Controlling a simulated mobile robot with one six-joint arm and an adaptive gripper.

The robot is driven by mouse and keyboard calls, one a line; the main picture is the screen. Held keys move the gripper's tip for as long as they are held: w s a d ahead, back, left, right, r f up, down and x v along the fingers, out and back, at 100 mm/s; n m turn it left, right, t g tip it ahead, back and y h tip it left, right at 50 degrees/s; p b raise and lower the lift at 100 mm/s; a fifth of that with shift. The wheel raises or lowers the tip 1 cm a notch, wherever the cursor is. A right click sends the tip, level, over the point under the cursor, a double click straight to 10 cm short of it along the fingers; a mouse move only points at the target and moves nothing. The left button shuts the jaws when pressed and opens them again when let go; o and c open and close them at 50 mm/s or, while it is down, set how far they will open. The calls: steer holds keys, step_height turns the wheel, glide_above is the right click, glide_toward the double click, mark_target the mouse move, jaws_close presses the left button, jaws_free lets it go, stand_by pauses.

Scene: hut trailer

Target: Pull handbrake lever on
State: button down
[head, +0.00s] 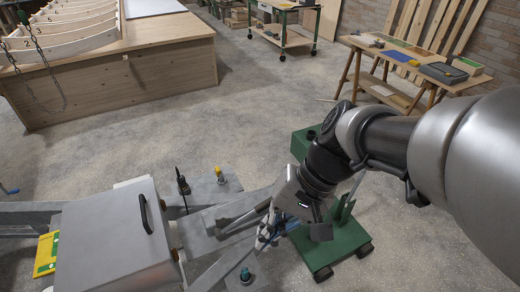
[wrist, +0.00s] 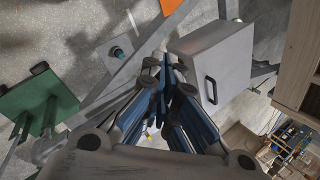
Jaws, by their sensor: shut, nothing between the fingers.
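A thin upright lever with a black grip (head: 183,184) stands on the trailer's grey drawbar, just right of the metal box; it looks like the handbrake lever. I cannot make it out in the wrist view. My gripper (head: 264,238) is shut and empty over the drawbar, to the right of and nearer than the lever, apart from it. In the wrist view my gripper's blue-grey fingers (wrist: 166,72) are together, beside the grey box. The fingers and wrist hide part of the drawbar.
A grey box (head: 115,240) with a black handle sits left of the lever. A yellow-topped knob (head: 219,174) and a teal knob (head: 245,275) stand on the frame. A green wheeled stand (head: 320,250) is under my arm. A wooden bench (head: 120,70) stands behind, with clear floor between.

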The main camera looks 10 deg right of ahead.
steer(key=w+a+f+m+t+y+p, duration=0.1)
steer(key=w+f+m+t+y, duration=0.1)
steer(key=w+f+m+y, duration=0.65)
steer(key=w+f+m+t+y, duration=0.25)
steer(key=w+f, duration=0.35)
steer(key=w, duration=0.7)
steer(key=w+d+f+m+t+h, duration=0.2)
steer(key=d+f+m+t, duration=0.25)
steer(key=f, duration=0.35)
steer(key=w+d+f+m+t+h, duration=0.2)
steer(key=d+f+m+t, duration=0.25)
steer(key=f, duration=0.35)
steer(key=s+d+f+m+t+h, duration=0.2)
steer(key=f+h, duration=0.1)
steer(key=f, duration=0.3)
steer(key=s+d+f+m+t+h+p, duration=0.1)
steer(key=s+d+f+m+t+h, duration=0.1)
steer(key=f, duration=0.5)
steer(key=shift+s+d+m+h, duration=0.6)
steer(key=shift+s+h, duration=0.15)
steer(key=shift+h, duration=0.05)
steer(key=shift+w+f+t, duration=0.1)
steer(key=shift+t, duration=0.15)
